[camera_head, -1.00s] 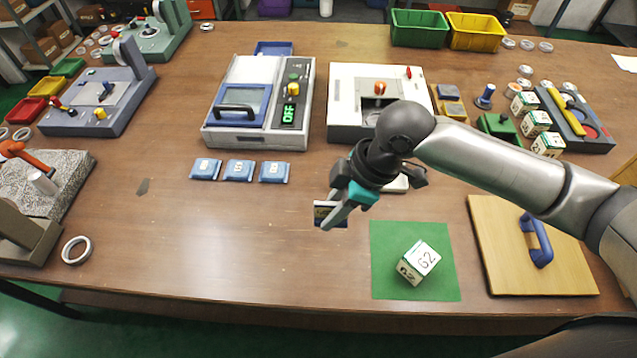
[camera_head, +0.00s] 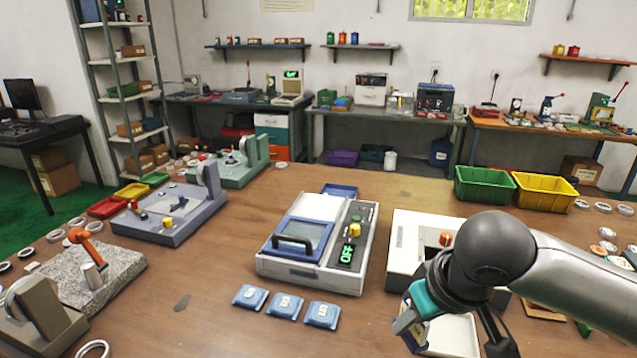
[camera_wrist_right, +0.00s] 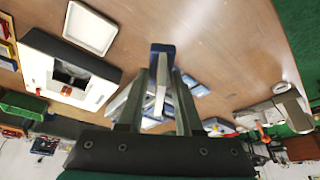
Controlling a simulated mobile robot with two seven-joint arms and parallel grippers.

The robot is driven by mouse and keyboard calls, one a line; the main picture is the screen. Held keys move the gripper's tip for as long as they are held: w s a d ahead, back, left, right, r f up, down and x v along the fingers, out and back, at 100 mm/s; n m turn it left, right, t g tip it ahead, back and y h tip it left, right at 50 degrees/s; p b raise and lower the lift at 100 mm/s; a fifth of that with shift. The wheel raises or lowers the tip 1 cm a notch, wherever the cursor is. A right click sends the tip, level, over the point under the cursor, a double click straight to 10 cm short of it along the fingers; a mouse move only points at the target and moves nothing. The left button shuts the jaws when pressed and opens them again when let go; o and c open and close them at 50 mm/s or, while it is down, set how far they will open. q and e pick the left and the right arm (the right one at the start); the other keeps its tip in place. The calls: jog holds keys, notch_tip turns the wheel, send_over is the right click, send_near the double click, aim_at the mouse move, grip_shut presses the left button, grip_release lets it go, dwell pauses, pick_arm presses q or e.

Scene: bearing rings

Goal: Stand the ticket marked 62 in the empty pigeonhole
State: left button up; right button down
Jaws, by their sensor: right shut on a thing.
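My right gripper (camera_head: 408,322) is in the lower right of the head view, in front of the white machine and above the table. It is shut on a small flat dark blue and pale piece (camera_head: 418,335), perhaps a ticket; no number on it can be read. In the right wrist view, the piece's dark blue end (camera_wrist_right: 162,48) shows between and beyond the fingers (camera_wrist_right: 160,95). I cannot make out a pigeonhole or a readable 62. My left gripper is not in view.
A white machine (camera_head: 402,252) and a white tray (camera_head: 455,338) lie close to the right gripper. A blue-lidded machine (camera_head: 365,270) reading OFF stands left of it, with three blue packets (camera_head: 284,305) in front. Bare tabletop (camera_head: 215,270) lies further left.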

jog(key=m+b, duration=0.1)
jog(key=w+d+r+m+h, duration=0.1)
jog(key=m, duration=0.1)
jog(key=shift+d+r+m+b, duration=0.2)
jog(key=shift+m+b, duration=0.1)
jog(key=shift+b, duration=0.05)
